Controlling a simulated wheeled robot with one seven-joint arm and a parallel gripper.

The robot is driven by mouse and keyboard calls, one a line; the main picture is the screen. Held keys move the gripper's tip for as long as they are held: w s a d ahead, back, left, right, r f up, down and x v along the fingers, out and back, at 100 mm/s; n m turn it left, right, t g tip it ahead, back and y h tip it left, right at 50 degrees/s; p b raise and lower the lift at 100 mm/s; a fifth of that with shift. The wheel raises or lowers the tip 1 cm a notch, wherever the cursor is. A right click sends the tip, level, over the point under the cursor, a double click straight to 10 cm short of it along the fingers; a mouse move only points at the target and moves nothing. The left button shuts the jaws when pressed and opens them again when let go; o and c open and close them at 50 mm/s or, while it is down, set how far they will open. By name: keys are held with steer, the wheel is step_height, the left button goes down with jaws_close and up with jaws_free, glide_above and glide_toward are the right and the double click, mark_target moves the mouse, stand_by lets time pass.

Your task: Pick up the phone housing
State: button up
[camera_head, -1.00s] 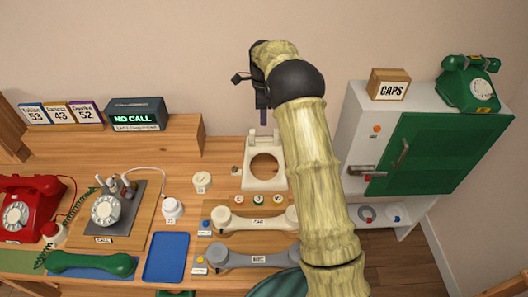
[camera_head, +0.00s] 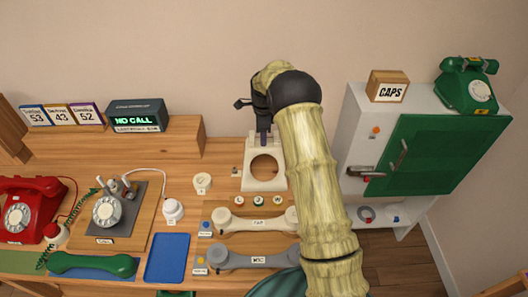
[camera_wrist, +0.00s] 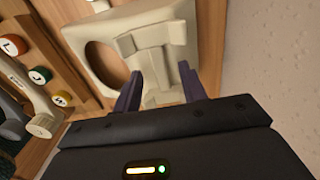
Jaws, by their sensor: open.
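The phone housing (camera_head: 265,183) is a cream-white shell with a large round hole, lying on the wooden workbench in the head view. In the wrist view the housing (camera_wrist: 100,45) fills the upper middle, with its raised cradle part between and beyond the fingers. My gripper (camera_wrist: 160,85) is open, its two dark purple fingers spread on either side of the cradle part. I cannot tell whether they touch it. In the head view my gripper (camera_head: 263,138) is at the housing's back end, partly hidden by my wrist.
Cream (camera_head: 252,221) and grey (camera_head: 252,256) handsets lie in front of the housing. Small coloured round caps (camera_head: 258,200) sit between. A blue tray (camera_head: 167,257) and a red phone (camera_head: 28,208) are to the left. A white cabinet with a green door (camera_head: 433,155) stands right.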

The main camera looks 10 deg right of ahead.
steer(key=shift+f, duration=0.35)
jaws_close()
